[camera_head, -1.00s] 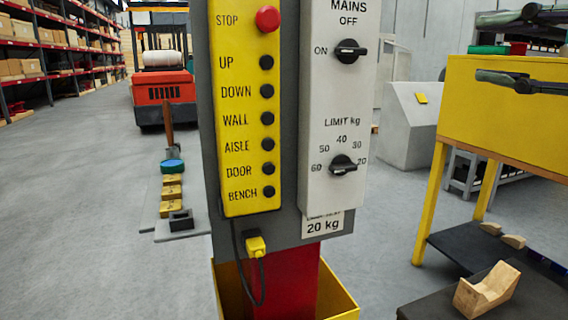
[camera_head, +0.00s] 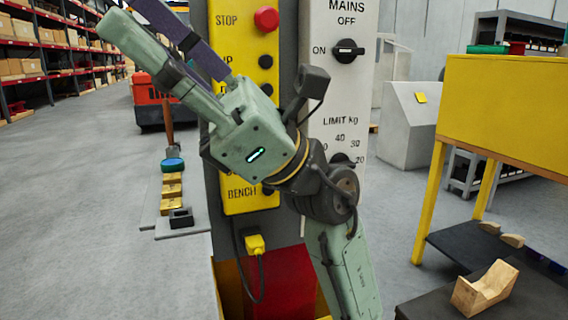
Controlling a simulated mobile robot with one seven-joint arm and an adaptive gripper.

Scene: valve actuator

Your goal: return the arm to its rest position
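My green arm now crosses the middle of the head view, in front of the control panel. My gripper (camera_head: 128,16) points to the upper left from a green body with a small blue light. Its two long fingers look spread apart, with nothing seen between them; the upper one runs to the top edge of the picture. The yellow button panel (camera_head: 238,25) and the grey switch panel (camera_head: 350,100) stand behind the arm. The arm hides most of the middle buttons and part of the limit dial. The red stop button (camera_head: 267,19) and the mains knob (camera_head: 348,51) stay visible.
A yellow-legged bench (camera_head: 500,110) stands right, with a wooden cradle (camera_head: 486,288) on a dark surface below. A plate with yellow blocks (camera_head: 172,192) lies left of the panel post. An orange forklift (camera_head: 146,101) and shelves (camera_head: 40,55) are behind. Floor at left is clear.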

